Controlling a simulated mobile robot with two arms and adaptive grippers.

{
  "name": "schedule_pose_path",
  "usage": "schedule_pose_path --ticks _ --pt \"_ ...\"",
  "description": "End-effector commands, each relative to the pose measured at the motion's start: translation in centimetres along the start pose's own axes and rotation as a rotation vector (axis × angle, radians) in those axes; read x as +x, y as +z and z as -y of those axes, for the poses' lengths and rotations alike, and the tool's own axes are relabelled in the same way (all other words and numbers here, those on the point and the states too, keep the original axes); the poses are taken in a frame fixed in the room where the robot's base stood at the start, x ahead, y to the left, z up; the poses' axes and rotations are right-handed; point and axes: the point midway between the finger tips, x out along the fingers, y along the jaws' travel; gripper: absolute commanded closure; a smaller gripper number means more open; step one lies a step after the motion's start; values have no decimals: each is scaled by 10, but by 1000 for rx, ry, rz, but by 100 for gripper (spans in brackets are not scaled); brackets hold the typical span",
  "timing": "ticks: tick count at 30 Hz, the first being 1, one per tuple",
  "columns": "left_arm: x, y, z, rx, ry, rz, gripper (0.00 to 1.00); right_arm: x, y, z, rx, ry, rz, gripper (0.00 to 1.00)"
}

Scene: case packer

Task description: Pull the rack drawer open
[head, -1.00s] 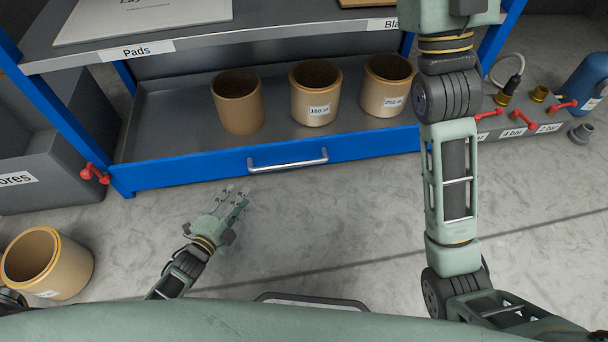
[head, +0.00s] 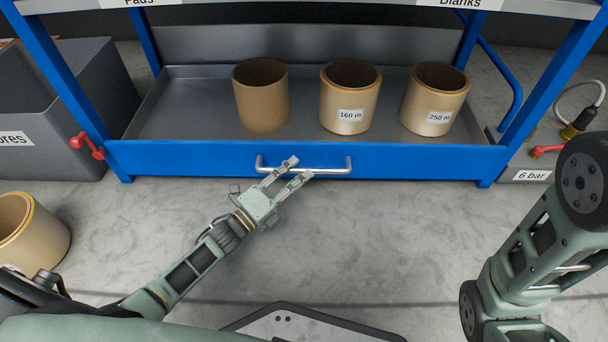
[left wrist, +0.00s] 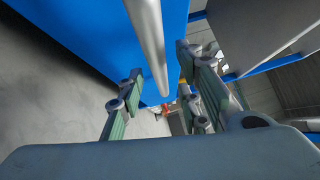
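The rack drawer has a blue front (head: 205,158) and a grey tray behind it. The front sits about in line with the blue rack posts. Its silver bar handle (head: 335,171) is at the middle of the front. My left gripper (head: 299,168) is at the handle with its fingers apart. In the left wrist view the handle bar (left wrist: 149,35) runs between the two fingers, with gaps visible on both sides. Contact cannot be told. My right arm's links show at the right of the head view, but its gripper is out of view.
The drawer holds a plain brown core (head: 261,100) and two labelled cores (head: 350,95) (head: 435,98). A grey bin (head: 60,110) stands at left, with another core (head: 30,232) on the floor. A valve block (head: 530,175) is at right. The floor before the drawer is clear.

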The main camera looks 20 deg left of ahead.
Motion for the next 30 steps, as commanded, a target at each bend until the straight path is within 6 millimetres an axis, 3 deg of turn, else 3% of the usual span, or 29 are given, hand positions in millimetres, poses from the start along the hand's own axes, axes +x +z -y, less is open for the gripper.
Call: schedule_pose_path --ticks 6,16,27,30 --pt "23 0 -2 -1 -1 0 68 -14 -4 3 0 0 1 60" --pt "27 0 0 -2 1 1 68 -14 -4 3 0 0 1 60" --pt "27 0 -1 -1 2 1 100 -14 -4 3 0 -1 1 60" --pt "27 0 -1 -1 2 1 100 -14 -4 3 0 -1 1 60"
